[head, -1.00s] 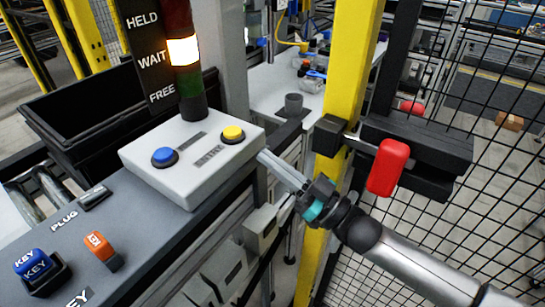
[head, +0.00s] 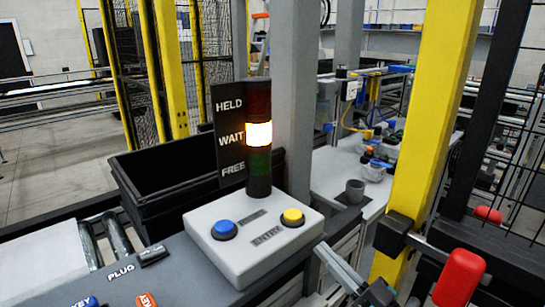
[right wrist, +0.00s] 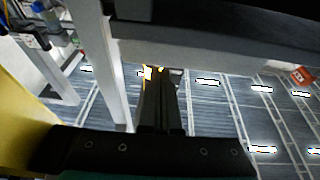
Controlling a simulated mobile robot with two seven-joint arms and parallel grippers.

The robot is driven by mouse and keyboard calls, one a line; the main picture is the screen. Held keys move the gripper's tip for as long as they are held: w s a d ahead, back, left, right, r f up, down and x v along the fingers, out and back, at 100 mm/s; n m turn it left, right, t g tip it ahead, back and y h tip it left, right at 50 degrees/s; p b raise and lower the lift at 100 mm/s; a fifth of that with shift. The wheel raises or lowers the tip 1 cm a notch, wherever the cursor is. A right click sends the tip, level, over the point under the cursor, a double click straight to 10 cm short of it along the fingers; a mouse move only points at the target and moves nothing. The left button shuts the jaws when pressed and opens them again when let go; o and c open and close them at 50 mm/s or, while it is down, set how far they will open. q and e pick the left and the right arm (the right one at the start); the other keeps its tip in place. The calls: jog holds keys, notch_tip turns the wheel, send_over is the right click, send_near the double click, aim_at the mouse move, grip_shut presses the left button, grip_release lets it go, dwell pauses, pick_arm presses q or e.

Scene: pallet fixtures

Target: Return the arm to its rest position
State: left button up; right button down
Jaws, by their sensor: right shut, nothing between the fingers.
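My right gripper (head: 322,251) shows at the bottom of the head view, just right of the grey entry box. Its slim fingers are together with nothing between them; most of the arm is cut off by the lower edge. In the right wrist view the dark fingers (right wrist: 162,105) point away, side by side. The entry box (head: 235,262) carries a blue button (head: 224,230) and a yellow button (head: 292,217). I cannot tell exactly how far the fingers are from the box. My left gripper is not in view.
A signal tower (head: 259,170) shows its white WAIT light lit. A black bin (head: 150,205) stands behind the box. A yellow post (head: 428,140) and red handle (head: 459,278) stand right of my gripper.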

jog(key=s+f+m+g+h, duration=0.4)
jog(key=f+h, duration=0.5)
jog(key=f, duration=0.3)
jog(key=s+d+f+g+h, duration=0.1)
jog(key=s+f+g, duration=0.15)
jog(key=s, duration=0.35)
jog(key=s+d+f+m+g+h, duration=0.1)
jog(key=s+f+g, duration=0.1)
jog(key=s+g, duration=0.3)
jog(key=s+d+f+g+h, duration=0.1)
jog(key=s+f+g, duration=0.15)
jog(key=s, duration=0.55)
notch_tip(320, 180, down, 22)
jog(key=s+g, duration=0.1)
jog(key=s, duration=0.1)
jog(key=s+d+f+g, duration=0.1)
jog(key=s+d+f, duration=0.1)
jog(key=s+f, duration=1.1)
jog(key=shift+s+d+h, duration=0.3)
jog(key=shift+s+d, duration=0.05)
jog(key=shift+s, duration=0.5)
